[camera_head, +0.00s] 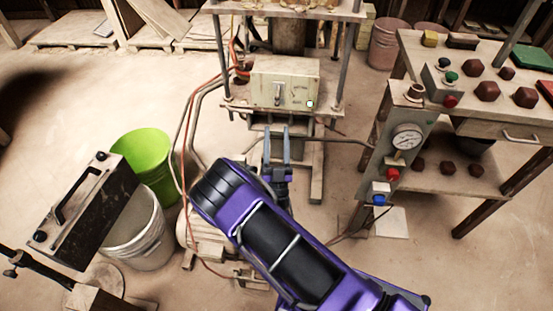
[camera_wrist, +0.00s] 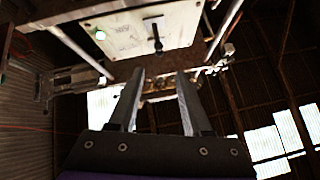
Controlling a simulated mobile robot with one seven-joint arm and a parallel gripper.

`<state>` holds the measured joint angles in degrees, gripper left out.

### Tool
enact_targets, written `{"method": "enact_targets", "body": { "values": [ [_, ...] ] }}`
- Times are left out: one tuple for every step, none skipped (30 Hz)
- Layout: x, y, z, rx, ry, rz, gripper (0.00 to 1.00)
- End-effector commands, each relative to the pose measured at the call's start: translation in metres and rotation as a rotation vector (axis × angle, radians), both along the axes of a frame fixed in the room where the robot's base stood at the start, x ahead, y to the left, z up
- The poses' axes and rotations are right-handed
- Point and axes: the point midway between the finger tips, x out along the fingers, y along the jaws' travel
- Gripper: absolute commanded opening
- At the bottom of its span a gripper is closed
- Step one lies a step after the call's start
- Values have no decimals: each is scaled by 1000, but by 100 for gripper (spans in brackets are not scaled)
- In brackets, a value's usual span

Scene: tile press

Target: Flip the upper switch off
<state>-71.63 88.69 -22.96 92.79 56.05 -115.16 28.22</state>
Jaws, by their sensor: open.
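A pale control box (camera_head: 262,76) sits on the press, with a dark lever switch (camera_head: 278,94) on its front. A small green-white light (camera_head: 310,104) is at the box's lower right corner. My gripper (camera_head: 276,135) is open and empty, just below and in front of the box. In the wrist view the panel (camera_wrist: 125,33) fills the top, with the lever (camera_wrist: 157,38) beyond my fingertips (camera_wrist: 160,76) and apart from them. The light also shows there (camera_wrist: 100,35). I cannot tell which way the lever is set.
Press posts (camera_head: 221,55) flank the box, and hoses (camera_head: 190,110) run along its left. A green bucket (camera_head: 145,160) and a white bucket (camera_head: 145,240) stand at left.

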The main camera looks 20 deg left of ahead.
Motion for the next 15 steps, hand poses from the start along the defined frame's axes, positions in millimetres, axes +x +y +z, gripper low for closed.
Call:
{"method": "enact_targets", "body": {
  "values": [
    [-10,-3,-9,-6,-1,6,49],
    [-14,-5,-14,-6,0,4,49],
    [-19,-8,-19,-5,0,3,49],
    [-23,-10,-23,-4,0,4,49],
    [-26,-12,-26,-4,-1,3,49],
    [-30,-14,-30,-3,-1,2,49],
    [-33,-15,-33,-3,0,3,49],
    [-35,-16,-35,-2,0,2,49],
    [-38,-17,-38,-2,0,2,49],
    [-40,-18,-40,-2,0,2,49],
    [-41,-19,-41,-1,-1,1,49],
    [-43,-20,-43,0,-1,1,49],
    [-43,-21,-43,0,-1,1,49],
    [-44,-21,-44,0,-1,1,49],
    [-44,-21,-44,1,-1,0,49]
  ]
}}
